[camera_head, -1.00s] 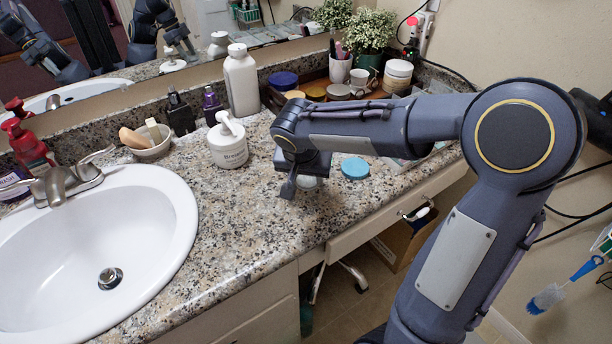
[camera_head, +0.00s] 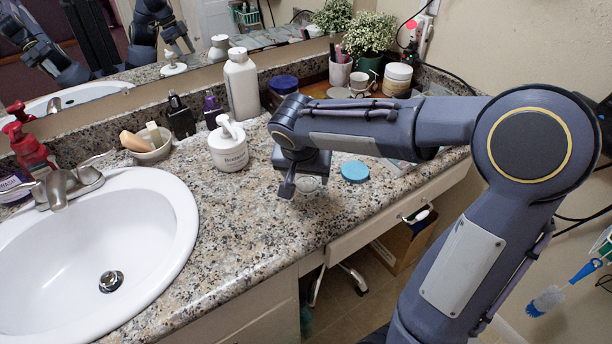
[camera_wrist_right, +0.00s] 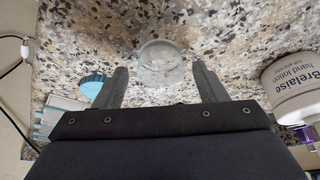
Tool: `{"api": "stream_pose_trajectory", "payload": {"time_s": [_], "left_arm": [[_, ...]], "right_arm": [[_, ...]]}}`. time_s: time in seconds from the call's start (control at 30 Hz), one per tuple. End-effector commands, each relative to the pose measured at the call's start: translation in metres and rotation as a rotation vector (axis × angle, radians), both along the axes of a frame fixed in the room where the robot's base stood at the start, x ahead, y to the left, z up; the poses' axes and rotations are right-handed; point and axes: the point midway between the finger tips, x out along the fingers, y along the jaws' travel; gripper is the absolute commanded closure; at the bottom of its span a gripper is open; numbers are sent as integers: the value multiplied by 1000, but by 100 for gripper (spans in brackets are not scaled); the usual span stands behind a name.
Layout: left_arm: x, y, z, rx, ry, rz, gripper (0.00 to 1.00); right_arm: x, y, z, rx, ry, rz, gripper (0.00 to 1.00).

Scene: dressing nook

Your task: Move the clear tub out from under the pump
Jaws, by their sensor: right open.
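The clear tub (camera_head: 309,184) is a small, round, see-through tub on the granite counter, partly hidden behind my right gripper in the head view. In the right wrist view the tub (camera_wrist_right: 162,62) lies between and just beyond the fingertips. My right gripper (camera_head: 287,188) is open, fingers spread, pointing down over the counter; it also shows in the wrist view (camera_wrist_right: 160,72). It holds nothing. The white hand-lotion bottle with a pump top (camera_head: 228,146) stands left of the gripper, apart from the tub. My left gripper is seen at most as a mirror reflection.
A blue lid (camera_head: 355,171) lies right of the tub, near a flat pale item (camera_wrist_right: 62,112). A tall white bottle (camera_head: 242,85) and a tray with jars stand behind. The sink (camera_head: 140,240) is at left. The front counter is clear.

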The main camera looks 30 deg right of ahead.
Motion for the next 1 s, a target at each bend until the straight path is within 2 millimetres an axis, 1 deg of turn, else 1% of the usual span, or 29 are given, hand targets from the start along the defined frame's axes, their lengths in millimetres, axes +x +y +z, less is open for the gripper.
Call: {"api": "stream_pose_trajectory", "payload": {"time_s": [0.03, 0.1, 0.3, 0.43, 0.57, 0.67, 0.77, 0.8, 0.9, 1.0], "left_arm": [[0, 0, 5, 0, 0, 0, 100], [0, 0, 8, 0, 0, 0, 100], [0, 0, 16, 0, 0, 0, 100], [0, 0, 19, 0, 0, 0, 100], [0, 0, 20, 0, 0, 0, 100], [0, 0, 20, 0, 0, 0, 100], [0, 0, 20, 0, 0, 0, 100], [0, 0, 20, 0, 0, 0, 100], [0, 0, 20, 0, 0, 0, 100], [0, 0, 20, 0, 0, 0, 100]], "right_arm": [[-3, 4, 14, 0, -7, 4, 35], [-7, 8, 29, 0, -6, 4, 35], [-20, 18, 67, 1, -4, 2, 35], [-25, 22, 83, 1, -4, 2, 35], [-31, 24, 90, 5, 1, 10, 35], [-54, 19, 87, 36, 19, 65, 35], [-96, 17, 75, 108, 35, 184, 35], [-115, 18, 68, 146, 32, 241, 35], [-157, 28, 51, 233, -12, 383, 35], [-186, 42, 37, 294, -88, 497, 35]]}}
